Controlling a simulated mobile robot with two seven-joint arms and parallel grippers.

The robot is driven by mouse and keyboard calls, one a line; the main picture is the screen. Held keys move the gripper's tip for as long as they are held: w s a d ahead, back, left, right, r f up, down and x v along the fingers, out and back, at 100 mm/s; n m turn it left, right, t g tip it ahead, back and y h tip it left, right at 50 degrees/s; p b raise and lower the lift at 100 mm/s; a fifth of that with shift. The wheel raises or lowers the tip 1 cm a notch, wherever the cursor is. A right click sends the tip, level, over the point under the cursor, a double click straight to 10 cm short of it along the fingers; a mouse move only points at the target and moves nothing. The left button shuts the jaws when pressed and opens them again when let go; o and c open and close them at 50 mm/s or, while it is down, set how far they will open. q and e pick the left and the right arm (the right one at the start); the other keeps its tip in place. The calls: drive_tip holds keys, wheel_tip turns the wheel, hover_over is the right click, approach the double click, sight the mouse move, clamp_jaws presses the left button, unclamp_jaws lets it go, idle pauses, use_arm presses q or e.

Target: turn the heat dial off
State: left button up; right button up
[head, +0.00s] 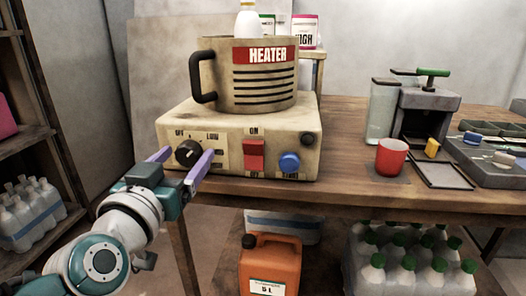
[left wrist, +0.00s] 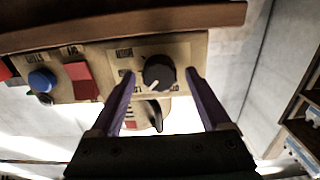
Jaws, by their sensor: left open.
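The heat dial (head: 187,153) is a round black knob with a pale pointer mark on the front left of the cream heater box (head: 228,160). Marks reading OFF and LOW show above it in the head view. My left gripper (head: 180,163) is open, with its purple fingers to either side of the dial. In the left wrist view the dial (left wrist: 159,73) lies between the fingertips of my left gripper (left wrist: 157,85), with gaps on both sides. I cannot tell how far the fingertips are from the panel. My right gripper is not in view.
A red switch (head: 254,155) and a blue button (head: 290,162) sit right of the dial on the same panel. A handled pot labelled HEATER (head: 250,85) stands on top. A red cup (head: 391,157) stands farther right on the wooden table (head: 350,195).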

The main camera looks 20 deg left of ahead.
use_arm(q)
drive_tip(key=shift+c, duration=0.4)
clamp_jaws()
idle(0.4)
drive_tip(key=n, duration=0.4)
drive_tip(key=shift+p, duration=0.3)
drive_tip(key=shift+a+n, duration=0.1)
drive_tip(key=shift+n, duration=2.3)
drive_tip(key=shift+o, duration=0.4)
unclamp_jaws()
